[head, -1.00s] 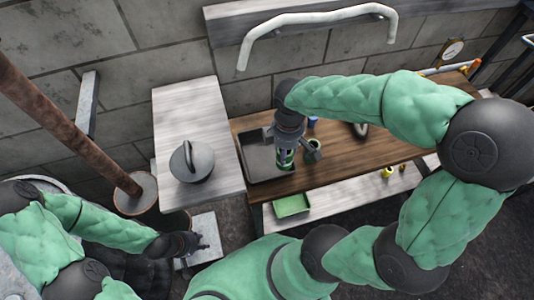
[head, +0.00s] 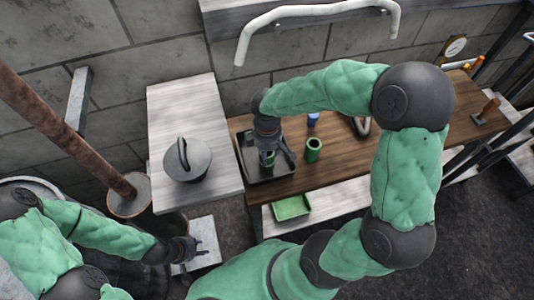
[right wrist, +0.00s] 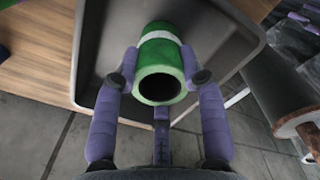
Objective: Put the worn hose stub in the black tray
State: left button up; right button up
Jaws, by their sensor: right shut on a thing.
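My right gripper (right wrist: 160,82) is shut on a short green hose stub (right wrist: 160,60) with a white band, its open end toward the wrist camera. The stub also shows partly in the head view (head: 269,159), mostly hidden by the gripper. It is over the black tray (head: 262,176), whose dark inside and rim lie behind it in the right wrist view (right wrist: 215,38). Whether the stub touches the tray floor, I cannot tell. My left gripper (head: 201,246) is open and empty at the lower left, away from the tray.
Another green tube (head: 313,149) stands on the wooden bench right of the tray, near a blue item (head: 313,119). A green tray (head: 291,208) lies on the lower shelf. A grey lidded object (head: 187,165) stands on the pale board at left.

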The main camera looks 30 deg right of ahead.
jog(key=o, duration=1.2)
notch_tip(320, 180, up, 12)
jog(key=p, duration=0.3)
jog(key=shift+r+p, duration=0.15)
jog(key=shift+p, duration=0.25)
